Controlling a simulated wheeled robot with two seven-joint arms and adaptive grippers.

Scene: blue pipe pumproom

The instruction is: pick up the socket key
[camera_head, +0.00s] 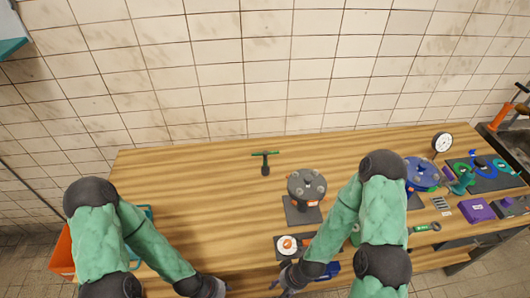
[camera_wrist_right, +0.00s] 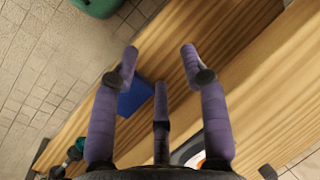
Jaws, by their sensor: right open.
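The socket key (camera_head: 265,160) looks like the T-shaped tool with a green crossbar and a dark shaft. My left gripper (camera_head: 216,290) is at the bottom edge of the head view, mostly cut off. The key does not show in the right wrist view.
The grey flanged part (camera_head: 306,187) stands on a dark plate. A dark tray with a white-and-orange round piece (camera_head: 288,244) lies near my right gripper. A blue block (camera_wrist_right: 134,98) is under its fingers. A blue flanged part (camera_head: 421,172) and gauge (camera_head: 442,142) stand right. The bench's left-middle is clear.

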